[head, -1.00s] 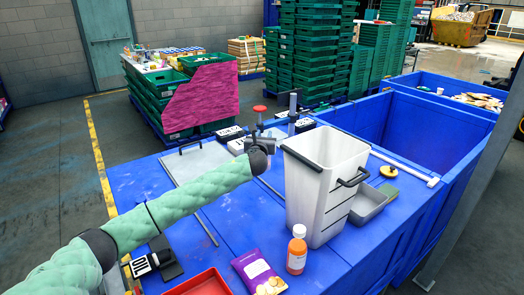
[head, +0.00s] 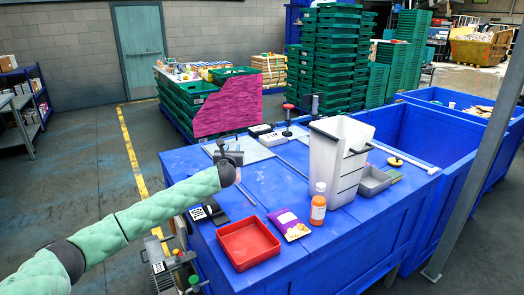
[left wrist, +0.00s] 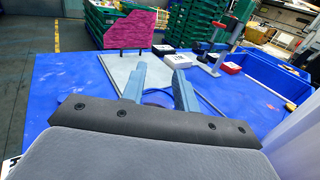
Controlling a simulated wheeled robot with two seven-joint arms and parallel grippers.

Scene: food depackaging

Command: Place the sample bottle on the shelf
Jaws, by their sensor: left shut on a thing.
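An orange bottle with a white cap (head: 318,205) stands upright on the blue table (head: 215,165), near its front edge in the head view. A blue shelf unit (head: 41,105) with small boxes stands by the wall at far left. My left gripper (head: 231,152) is over the far left part of the table, well away from the orange bottle. My right gripper is not in view.
A white bin (head: 335,160), a red tray (head: 247,243), a purple packet (head: 290,224) and a grey tray (head: 374,181) are on the table. Green crates (head: 330,65) are stacked behind it.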

